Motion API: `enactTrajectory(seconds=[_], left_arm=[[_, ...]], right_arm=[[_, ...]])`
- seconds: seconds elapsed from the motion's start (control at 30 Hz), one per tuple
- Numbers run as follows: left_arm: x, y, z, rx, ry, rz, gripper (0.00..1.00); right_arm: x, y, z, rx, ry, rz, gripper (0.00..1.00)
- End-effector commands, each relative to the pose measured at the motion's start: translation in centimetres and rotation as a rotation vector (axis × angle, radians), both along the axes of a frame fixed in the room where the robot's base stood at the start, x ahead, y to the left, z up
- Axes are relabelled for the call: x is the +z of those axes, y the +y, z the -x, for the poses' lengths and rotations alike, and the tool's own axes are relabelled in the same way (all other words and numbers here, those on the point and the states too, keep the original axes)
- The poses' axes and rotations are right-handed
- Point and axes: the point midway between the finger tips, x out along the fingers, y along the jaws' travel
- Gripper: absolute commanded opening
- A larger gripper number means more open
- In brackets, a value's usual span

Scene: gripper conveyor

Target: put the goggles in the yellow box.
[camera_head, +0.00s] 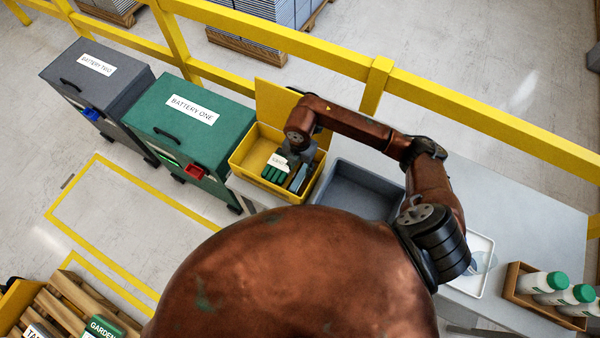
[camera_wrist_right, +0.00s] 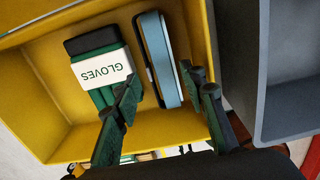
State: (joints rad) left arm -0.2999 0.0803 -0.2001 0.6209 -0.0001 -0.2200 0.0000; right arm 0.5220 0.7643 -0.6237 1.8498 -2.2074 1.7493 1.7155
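The yellow box (camera_head: 248,158) stands open with its lid raised; its wall fills much of the right wrist view (camera_wrist_right: 40,110). The goggles, which I take to be the light-blue piece with a dark edge (camera_wrist_right: 157,50), lie inside it beside the gloves pack (camera_wrist_right: 100,66). They also show in the head view (camera_head: 299,178). My right gripper (camera_wrist_right: 160,80) reaches into the box with its fingers apart, one on each side of the goggles' near end. I see no clear grip on them. My left gripper is not in view.
A grey bin (camera_head: 365,190) stands right of the yellow box. Further right are a white tray (camera_head: 484,282) and a brown crate (camera_head: 514,284) of green-capped bottles. Green (camera_head: 165,135) and grey (camera_head: 75,85) battery cabinets stand left. A yellow railing (camera_head: 330,58) runs behind.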

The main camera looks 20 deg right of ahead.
Motion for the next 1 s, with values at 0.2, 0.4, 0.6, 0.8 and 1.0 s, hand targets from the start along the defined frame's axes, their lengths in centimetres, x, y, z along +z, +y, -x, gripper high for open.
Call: enactTrajectory(seconds=[0.2, 0.4, 0.6, 0.8, 1.0], left_arm=[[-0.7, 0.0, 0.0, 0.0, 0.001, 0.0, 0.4], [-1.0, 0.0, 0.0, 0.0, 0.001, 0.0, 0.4], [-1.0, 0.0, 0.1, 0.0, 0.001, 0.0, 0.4], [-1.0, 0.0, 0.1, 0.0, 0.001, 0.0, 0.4], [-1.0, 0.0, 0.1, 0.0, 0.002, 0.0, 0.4]], right_arm=[[4.2, 0.0, -0.1, 0.001, -0.004, 0.001, 0.38], [6.4, 0.0, 0.0, 0.0, 0.001, 0.001, 0.38], [6.8, 0.0, 0.0, -0.001, 0.0, 0.0, 0.38], [6.8, 0.0, 0.0, -0.001, 0.001, 0.001, 0.38], [6.8, 0.0, 0.0, -0.001, 0.001, 0.001, 0.38]])
